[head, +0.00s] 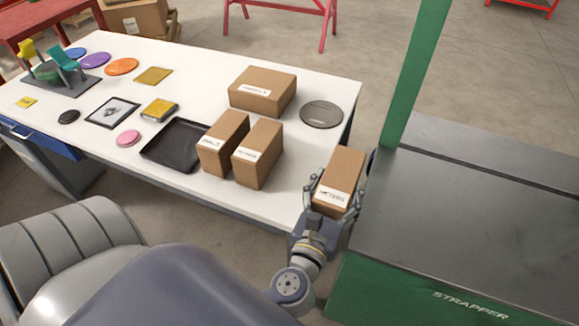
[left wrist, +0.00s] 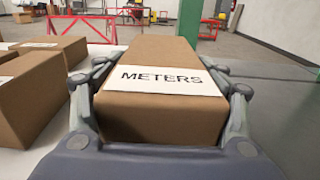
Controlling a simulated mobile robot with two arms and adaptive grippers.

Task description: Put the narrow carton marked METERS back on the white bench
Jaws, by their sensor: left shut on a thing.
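The narrow brown METERS carton (head: 343,168) is upright at the right end of the white bench (head: 215,205), between the bench and the green strapper. My left gripper (head: 335,196) is shut on it, one finger along each side. In the left wrist view the carton (left wrist: 155,118) fills the middle, its white METERS label facing me, with gripper fingers (left wrist: 160,100) on both sides. The carton and gripper hide part of the bench's right edge. I cannot tell whether the carton's base is over the bench or the gap. My right gripper is not in view.
Two similar cartons (head: 222,143) (head: 258,153) stand left of it on the bench, with a wider carton (head: 262,92) and a grey disc (head: 321,114) behind. A black tray (head: 176,146) lies further left. The strapper (head: 455,230) stands close on the right. Bare bench shows right of the two cartons.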

